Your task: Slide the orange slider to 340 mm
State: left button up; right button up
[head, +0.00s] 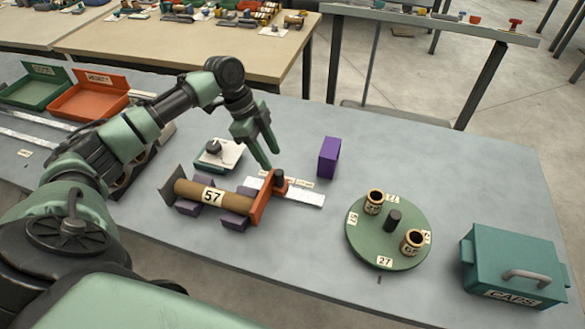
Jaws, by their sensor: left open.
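The orange slider (261,203) is an upright plate with a dark knob (279,177) at its far end. It stands at the right end of a brown tube (224,196) marked 57, and whether they touch is unclear. A pale flat scale (306,198) runs behind the tube and out to the right of the slider; its marks are too small to read. My left gripper (271,160) points down, open and empty, with its fingertips just above and behind the knob. My right gripper is out of view.
The tube lies on purple supports (236,222), with a dark end plate (173,184) at left. A purple block (329,157) stands behind the scale. A green turntable (369,252) and a teal CAPS box (510,262) are at right. Orange (88,99) and green trays (38,88) are far left.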

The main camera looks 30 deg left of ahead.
aim_at(279, 172)
pick_arm(q)
jog(key=shift+w+a+f, duration=0.15)
jog(key=shift+w, duration=0.25)
jog(key=shift+s, duration=0.15)
jog(key=f, duration=0.1)
jog(key=d+f, duration=0.1)
jog(key=f+p, duration=0.1)
jog(key=shift+s+d, duration=0.4)
jog(key=x, duration=0.2)
jog(key=shift+w+f, duration=0.3)
jog(key=shift+f, duration=0.05)
jog(key=shift+d+f+p, duration=0.15)
jog(key=shift+f+p, duration=0.15)
jog(key=shift+f, duration=0.15)
grip_shut()
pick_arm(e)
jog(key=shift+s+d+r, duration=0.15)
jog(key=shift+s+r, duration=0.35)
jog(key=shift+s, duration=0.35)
pick_arm(q)
jog(key=shift+w+d+r, duration=0.1)
jog(key=shift+d, duration=0.05)
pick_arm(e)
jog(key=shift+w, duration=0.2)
